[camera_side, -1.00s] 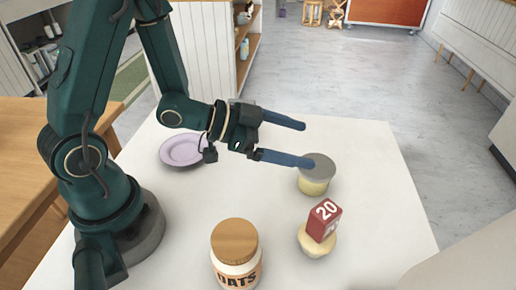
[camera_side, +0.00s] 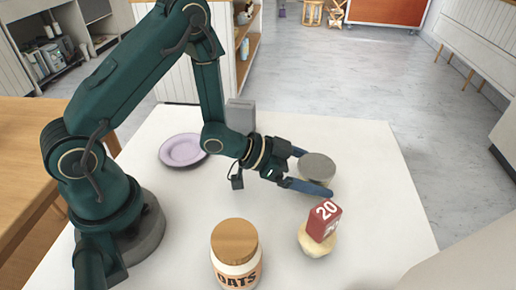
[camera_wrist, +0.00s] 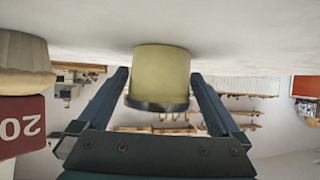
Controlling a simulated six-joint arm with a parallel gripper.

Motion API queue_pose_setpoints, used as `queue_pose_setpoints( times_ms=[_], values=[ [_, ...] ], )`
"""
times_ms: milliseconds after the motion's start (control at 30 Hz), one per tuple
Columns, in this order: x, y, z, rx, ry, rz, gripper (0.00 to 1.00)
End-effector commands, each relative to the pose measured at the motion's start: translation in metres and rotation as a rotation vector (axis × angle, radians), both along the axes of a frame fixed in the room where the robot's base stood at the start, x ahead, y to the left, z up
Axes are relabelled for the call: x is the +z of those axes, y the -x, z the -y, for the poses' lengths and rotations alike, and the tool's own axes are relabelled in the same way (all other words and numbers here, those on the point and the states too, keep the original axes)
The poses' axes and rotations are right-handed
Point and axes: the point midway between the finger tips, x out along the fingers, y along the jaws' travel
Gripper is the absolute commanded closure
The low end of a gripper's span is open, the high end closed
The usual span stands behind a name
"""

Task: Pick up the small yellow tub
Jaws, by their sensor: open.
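The small yellow tub (camera_wrist: 160,75) with a grey lid stands on the white table; in the side view its grey lid (camera_side: 317,166) shows and its yellow body is mostly hidden by my gripper. My gripper (camera_side: 318,172) is low over the table, with its blue fingers open on either side of the tub. In the wrist view the tub sits between the two fingers of my gripper (camera_wrist: 160,88), with a gap visible on each side. I cannot tell whether either finger touches it.
A red block marked 20 (camera_side: 323,221) sits on a cream-coloured item (camera_side: 317,243) close in front of the tub. An oats jar (camera_side: 236,255) stands at the front. A lilac plate (camera_side: 182,150) and a grey box (camera_side: 240,115) are further back. The table's right side is clear.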

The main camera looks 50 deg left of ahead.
Motion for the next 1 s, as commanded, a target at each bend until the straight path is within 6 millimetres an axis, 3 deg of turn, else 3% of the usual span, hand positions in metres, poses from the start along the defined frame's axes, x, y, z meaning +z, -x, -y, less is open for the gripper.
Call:
queue_pose_setpoints(
  times_ms=[233, 267, 400, 467, 767, 1000],
  values=[
    [-0.001, -0.001, 0.001, 0.0, 0.0, -0.001, 0.0],
    [-0.001, -0.001, 0.001, 0.0, 0.0, -0.001, 0.04],
    [-0.001, -0.001, 0.001, 0.0, 0.0, -0.001, 0.57],
    [-0.001, -0.001, 0.001, 0.0, 0.0, -0.001, 0.79],
    [0.001, -0.002, 0.001, 0.001, 0.0, 0.001, 0.79],
    [0.013, -0.002, 0.001, 0.0, 0.0, 0.005, 0.79]
  ],
)
